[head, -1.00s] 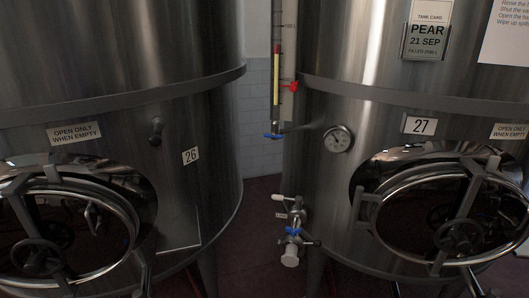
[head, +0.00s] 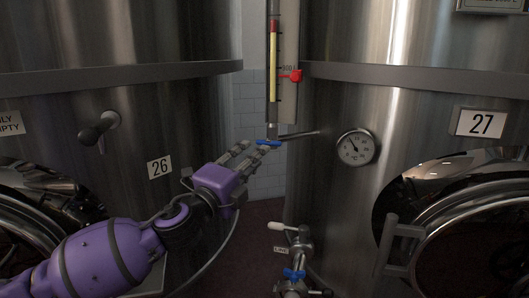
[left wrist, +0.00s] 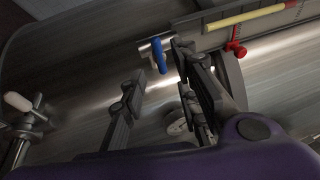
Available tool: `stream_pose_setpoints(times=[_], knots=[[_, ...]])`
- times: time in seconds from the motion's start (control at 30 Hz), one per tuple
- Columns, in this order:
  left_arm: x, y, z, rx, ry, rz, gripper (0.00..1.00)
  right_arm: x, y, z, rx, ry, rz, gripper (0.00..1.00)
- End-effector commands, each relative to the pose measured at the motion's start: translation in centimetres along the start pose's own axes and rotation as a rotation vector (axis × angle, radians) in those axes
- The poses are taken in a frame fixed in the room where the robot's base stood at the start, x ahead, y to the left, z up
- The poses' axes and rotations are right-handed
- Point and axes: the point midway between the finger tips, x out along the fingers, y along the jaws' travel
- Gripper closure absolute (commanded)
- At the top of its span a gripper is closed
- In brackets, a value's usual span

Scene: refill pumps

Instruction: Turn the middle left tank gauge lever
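The gauge lever (head: 268,143) is a small blue handle at the foot of a sight gauge (head: 273,62) beside tank 27. In the left wrist view the blue lever (left wrist: 159,55) stands just beyond my fingertips, nearer the right finger. My left gripper (head: 252,152) reaches in from the left with its fingertips close to the lever. In the left wrist view the gripper (left wrist: 155,65) is open, its fingers spread apart with nothing between them. I cannot tell whether a fingertip touches the lever. My right gripper is not in view.
A red marker (head: 291,76) sits on the gauge scale above. A round dial (head: 356,147) is on tank 27 (head: 400,110) to the right. A valve (head: 294,262) with another blue handle is below. Tank 26 (head: 110,35) stands left, with a black knob (head: 98,130).

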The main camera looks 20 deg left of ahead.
Motion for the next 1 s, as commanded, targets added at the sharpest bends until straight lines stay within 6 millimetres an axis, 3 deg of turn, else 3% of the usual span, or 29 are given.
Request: stream_pose_setpoints(times=[0.33,0.73,0.97,1.0], knots=[[5.2,-0.1,0.0,-0.003,-0.001,-0.001,0.71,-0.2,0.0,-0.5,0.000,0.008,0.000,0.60],[6.1,0.1,0.0,-0.003,-0.001,0.002,0.71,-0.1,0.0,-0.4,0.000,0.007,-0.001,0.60],[6.1,0.1,0.0,-0.003,-0.001,0.002,1.00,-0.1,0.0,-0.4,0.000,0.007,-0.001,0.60],[6.1,0.1,0.0,-0.003,0.000,0.002,1.00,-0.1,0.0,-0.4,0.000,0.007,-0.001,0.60]])
